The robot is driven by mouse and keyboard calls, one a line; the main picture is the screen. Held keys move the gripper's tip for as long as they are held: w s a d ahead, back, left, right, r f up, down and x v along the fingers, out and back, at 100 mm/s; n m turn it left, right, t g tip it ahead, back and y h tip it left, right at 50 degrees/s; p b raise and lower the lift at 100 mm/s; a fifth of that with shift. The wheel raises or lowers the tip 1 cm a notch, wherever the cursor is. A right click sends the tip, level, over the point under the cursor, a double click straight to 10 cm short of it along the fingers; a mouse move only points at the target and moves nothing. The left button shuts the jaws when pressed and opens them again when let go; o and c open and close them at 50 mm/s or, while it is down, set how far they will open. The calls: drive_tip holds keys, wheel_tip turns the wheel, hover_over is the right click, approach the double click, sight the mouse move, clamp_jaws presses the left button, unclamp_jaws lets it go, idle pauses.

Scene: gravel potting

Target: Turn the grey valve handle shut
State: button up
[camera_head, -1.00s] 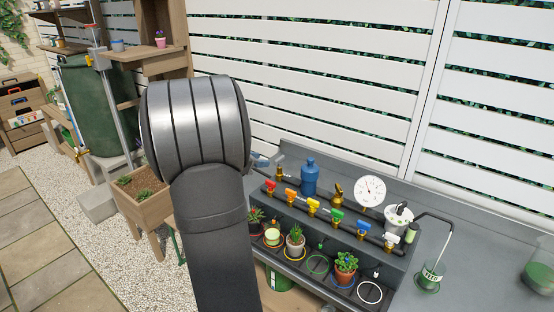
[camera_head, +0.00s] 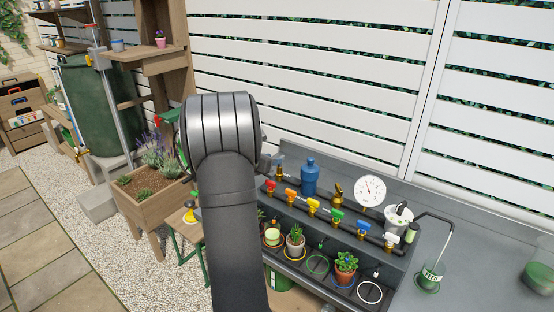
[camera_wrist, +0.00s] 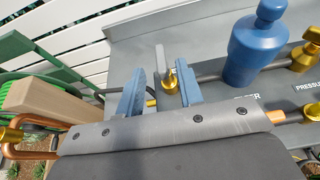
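The grey valve handle (camera_wrist: 160,57) stands upright as a flat bar on a brass valve body (camera_wrist: 170,82) in the wrist view. My gripper (camera_wrist: 158,80) is open, its two blue-grey fingers on either side of the valve. The handle shows between and just beyond the fingers; I cannot tell whether either finger touches it. In the head view my gripper (camera_head: 272,160) is mostly hidden behind my arm, just above the brass valve (camera_head: 280,173) at the left end of the pipe. The handle cannot be made out there.
A blue bottle-shaped filter (camera_head: 310,178) stands right of the valve, followed by a brass fitting and a white gauge (camera_head: 371,190). Several coloured taps line the front pipe above potted plants. Copper pipe (camera_wrist: 40,150) runs close to my gripper at left. The right bench is mostly clear.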

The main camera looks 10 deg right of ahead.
drive_tip(key=shift+x, duration=2)
clamp_jaws()
